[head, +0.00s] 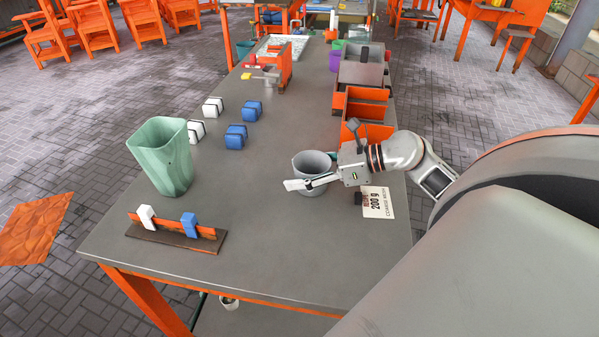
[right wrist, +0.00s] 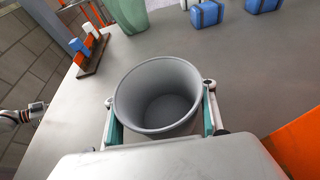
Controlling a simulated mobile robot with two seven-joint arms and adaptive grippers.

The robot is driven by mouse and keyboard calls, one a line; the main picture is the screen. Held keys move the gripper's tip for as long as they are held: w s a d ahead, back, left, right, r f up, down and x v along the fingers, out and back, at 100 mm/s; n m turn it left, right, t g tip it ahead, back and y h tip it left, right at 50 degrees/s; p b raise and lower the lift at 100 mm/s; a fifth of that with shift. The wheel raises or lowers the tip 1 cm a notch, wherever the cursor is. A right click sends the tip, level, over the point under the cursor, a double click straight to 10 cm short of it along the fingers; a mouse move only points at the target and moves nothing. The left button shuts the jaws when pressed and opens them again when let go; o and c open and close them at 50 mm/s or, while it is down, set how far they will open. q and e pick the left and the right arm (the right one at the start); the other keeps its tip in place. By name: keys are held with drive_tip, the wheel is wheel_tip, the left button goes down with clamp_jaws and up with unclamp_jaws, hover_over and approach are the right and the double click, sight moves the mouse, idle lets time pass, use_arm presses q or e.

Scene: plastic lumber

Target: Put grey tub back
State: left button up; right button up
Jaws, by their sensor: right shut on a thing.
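The grey tub (head: 313,172) is a small round open tub near the right side of the grey table. My right gripper (head: 318,181) has its fingers around the tub's sides. In the right wrist view the tub (right wrist: 158,95) is between the two teal-lined fingers of the right gripper (right wrist: 160,120), and its inside looks empty. The tub looks upright. I cannot tell whether its base touches the table. My left gripper is not seen in the head view; at the left edge of the right wrist view a grey arm part shows, with no clear fingers.
Orange bins (head: 362,112) line the table's right edge. A green bin (head: 163,156), an orange rack with white and blue clips (head: 178,231) and blue blocks (head: 236,137) stand left. The table's front middle is clear.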

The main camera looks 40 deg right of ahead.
drive_tip(key=shift+f, duration=0.1)
drive_tip(key=shift+f, duration=0.15)
drive_tip(key=o, duration=1.2)
drive_tip(key=shift+r, duration=0.3)
drive_tip(key=shift+s+d, duration=0.25)
drive_tip(key=v, duration=1.1)
drive_tip(key=shift+s+r, duration=0.1)
drive_tip(key=shift+r, duration=0.1)
